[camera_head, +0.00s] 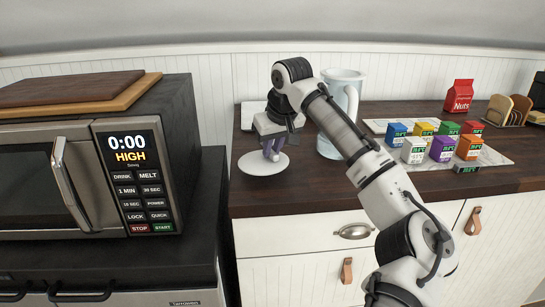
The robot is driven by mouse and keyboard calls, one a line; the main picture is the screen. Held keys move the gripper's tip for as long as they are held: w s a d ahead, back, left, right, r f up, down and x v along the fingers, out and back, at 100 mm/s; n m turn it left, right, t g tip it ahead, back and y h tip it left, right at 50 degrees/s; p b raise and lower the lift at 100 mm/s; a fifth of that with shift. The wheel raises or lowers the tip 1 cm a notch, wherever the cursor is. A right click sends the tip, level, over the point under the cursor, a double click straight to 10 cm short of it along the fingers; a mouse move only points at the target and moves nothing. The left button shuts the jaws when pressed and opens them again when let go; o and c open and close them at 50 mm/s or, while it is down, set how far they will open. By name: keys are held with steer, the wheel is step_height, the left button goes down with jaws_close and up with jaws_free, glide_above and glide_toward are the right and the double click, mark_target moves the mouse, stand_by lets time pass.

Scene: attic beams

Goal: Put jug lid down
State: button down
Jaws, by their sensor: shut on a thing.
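The jug (346,82) is pale blue and stands upright on the dark wood counter, partly hidden behind my arm. A flat white round disc, which looks like the jug lid (252,167), is at the counter's left end, left of the jug. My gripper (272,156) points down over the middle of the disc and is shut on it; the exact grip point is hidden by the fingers. The disc looks level. I cannot tell whether it touches the counter or is just above it.
A microwave (90,180) with cutting boards (75,92) on top stands at the left. Several small coloured boxes (442,149) sit on a light tray (495,157) at the right. Behind are a red nuts bag (459,96) and a rack with bread slices (508,110).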

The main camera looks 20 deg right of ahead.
mark_target(274, 152)
steer(key=shift+f, duration=1.4)
steer(key=shift+f, duration=0.1)
steer(key=c, duration=1.4)
jaws_free()
steer(key=v, duration=1.2)
